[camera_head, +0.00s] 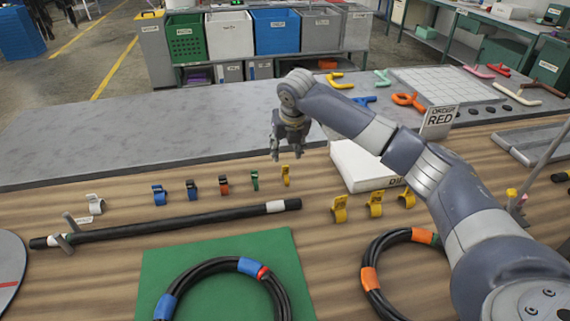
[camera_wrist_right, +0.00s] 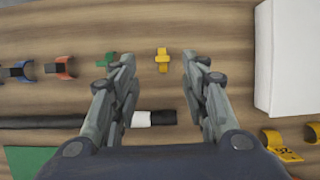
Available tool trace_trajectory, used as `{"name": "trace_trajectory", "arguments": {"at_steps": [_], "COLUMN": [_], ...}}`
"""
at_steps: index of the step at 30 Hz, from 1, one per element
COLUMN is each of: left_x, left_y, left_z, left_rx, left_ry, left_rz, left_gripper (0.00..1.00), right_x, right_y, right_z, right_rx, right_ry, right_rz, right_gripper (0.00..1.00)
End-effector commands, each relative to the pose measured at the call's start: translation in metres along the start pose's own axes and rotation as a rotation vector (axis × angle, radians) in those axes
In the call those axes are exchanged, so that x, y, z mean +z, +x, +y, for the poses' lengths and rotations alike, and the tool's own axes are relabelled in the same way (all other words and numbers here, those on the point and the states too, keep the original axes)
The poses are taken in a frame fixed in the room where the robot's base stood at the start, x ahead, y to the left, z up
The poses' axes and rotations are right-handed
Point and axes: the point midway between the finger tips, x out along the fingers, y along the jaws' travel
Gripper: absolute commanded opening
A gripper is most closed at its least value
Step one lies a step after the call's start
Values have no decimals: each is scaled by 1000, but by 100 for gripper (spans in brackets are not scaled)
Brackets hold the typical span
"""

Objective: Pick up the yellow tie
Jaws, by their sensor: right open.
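A small yellow tie (camera_head: 286,175) stands on the wooden table at the right end of a row of small coloured ties. In the right wrist view, the yellow tie (camera_wrist_right: 162,60) shows between the two fingertips, with clear gaps on both sides. My right gripper (camera_head: 287,154) is open and empty, pointing down above the table near the yellow tie. It does not touch the tie. Larger yellow clips (camera_head: 375,204) stand farther right. My left gripper is not in view.
A green tie (camera_head: 255,180) stands just left of the yellow one. A black hose (camera_head: 180,224) with a white band lies in front. A white box (camera_head: 362,166) stands to the right. A green mat (camera_head: 290,262) holds a coiled hose (camera_head: 190,279).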

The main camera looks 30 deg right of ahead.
Motion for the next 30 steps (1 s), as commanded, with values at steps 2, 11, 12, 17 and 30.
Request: {"name": "trace_trajectory", "arguments": {"at_steps": [2, 11, 12, 17, 30], "left_x": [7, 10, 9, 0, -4], "left_y": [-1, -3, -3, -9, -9], "left_z": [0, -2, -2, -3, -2], "left_rx": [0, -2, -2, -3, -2], "left_ry": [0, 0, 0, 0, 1], "left_rz": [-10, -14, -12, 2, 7], "left_gripper": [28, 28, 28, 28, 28], "right_x": [-2, -2, -2, -6, -6], "right_y": [15, 47, 50, 73, 98], "right_z": [0, 0, -1, -4, -4], "right_rx": [-2, -1, -2, -2, -2], "right_ry": [-1, 0, 0, 1, 0], "right_rz": [6, 2, 3, 5, 0], "right_gripper": [42, 42, 42, 42, 42]}}
